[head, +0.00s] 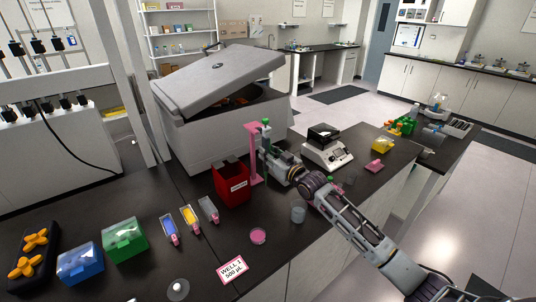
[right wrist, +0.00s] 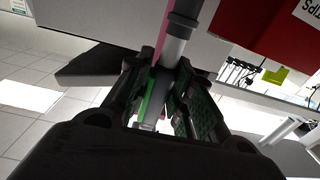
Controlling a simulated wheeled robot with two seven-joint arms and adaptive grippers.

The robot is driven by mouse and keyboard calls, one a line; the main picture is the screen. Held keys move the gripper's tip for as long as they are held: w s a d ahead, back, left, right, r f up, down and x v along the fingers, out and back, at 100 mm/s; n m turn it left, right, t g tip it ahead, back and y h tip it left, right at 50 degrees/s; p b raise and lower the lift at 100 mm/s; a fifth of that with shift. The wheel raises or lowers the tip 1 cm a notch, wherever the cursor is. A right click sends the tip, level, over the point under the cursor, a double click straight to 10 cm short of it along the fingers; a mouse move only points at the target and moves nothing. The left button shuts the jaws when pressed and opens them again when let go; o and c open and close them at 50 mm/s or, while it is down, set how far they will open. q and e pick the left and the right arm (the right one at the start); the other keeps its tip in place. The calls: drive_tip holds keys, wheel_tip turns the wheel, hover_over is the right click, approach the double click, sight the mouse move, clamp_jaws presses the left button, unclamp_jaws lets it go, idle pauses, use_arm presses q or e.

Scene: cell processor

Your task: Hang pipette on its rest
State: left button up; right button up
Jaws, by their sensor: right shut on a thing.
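The pink pipette rest (head: 253,160) stands upright on the black bench, just left of my right gripper. My right gripper (head: 264,147) is shut on the pipette (head: 266,122), whose green top shows above the fingers, close beside the rest. In the right wrist view the pipette's grey shaft (right wrist: 177,40) runs up from between the fingers (right wrist: 160,85), with a green part among them. A thin pink strip of the rest (right wrist: 161,32) shows behind the shaft. I cannot tell whether the pipette touches the rest. My left gripper is out of view.
A red tips bin (head: 231,186) stands just left of the rest. A large grey machine (head: 205,140) with a tilted lid is behind. A white device (head: 327,153) is to the right. A clear beaker (head: 298,215) and pink dish (head: 258,236) are in front.

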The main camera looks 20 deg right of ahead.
drive_tip(key=shift+w, duration=0.15)
drive_tip(key=shift+b+x, duration=0.3)
drive_tip(key=shift+x, duration=1.2)
drive_tip(key=shift+w+a, duration=0.2)
drive_tip(key=shift+w, duration=0.4)
drive_tip(key=shift+f, duration=0.35)
idle(0.9)
drive_tip(key=o, duration=0.7)
drive_tip(key=shift+r, duration=0.1)
drive_tip(key=shift+o, duration=0.2)
drive_tip(key=shift+s, duration=0.2)
drive_tip(key=v, duration=1.1)
drive_tip(key=shift+s, duration=0.3)
drive_tip(key=shift+d, duration=0.2)
